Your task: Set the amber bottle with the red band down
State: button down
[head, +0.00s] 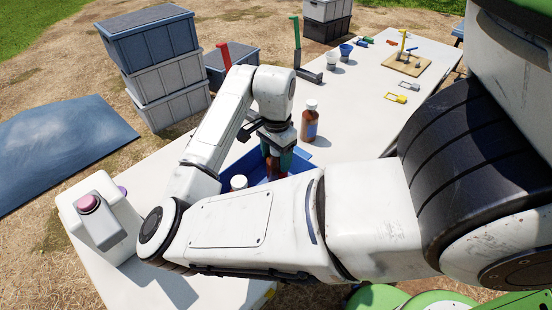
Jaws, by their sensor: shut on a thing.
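My gripper (277,156) points down over the blue crate (238,173), behind my forearm. It is shut on a reddish-brown bottle (273,168), which looks like the amber bottle with the red band. Only a small part of this bottle shows between the fingers, so its band and base are hidden. It is at or inside the crate; I cannot tell whether it touches the crate floor.
A white-capped bottle (238,182) stands in the crate's near left part. A white device with a pink button (88,204) is at left. Stacked grey bins (155,60) stand behind.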

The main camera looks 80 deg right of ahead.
jog(key=shift+f, duration=0.65)
jog(key=shift+f, duration=0.15)
jog(key=shift+c, duration=1.1)
grip_release()
notch_tip(320, 180, up, 12)
jog(key=shift+r+p, duration=0.2)
jog(key=shift+p, duration=0.2)
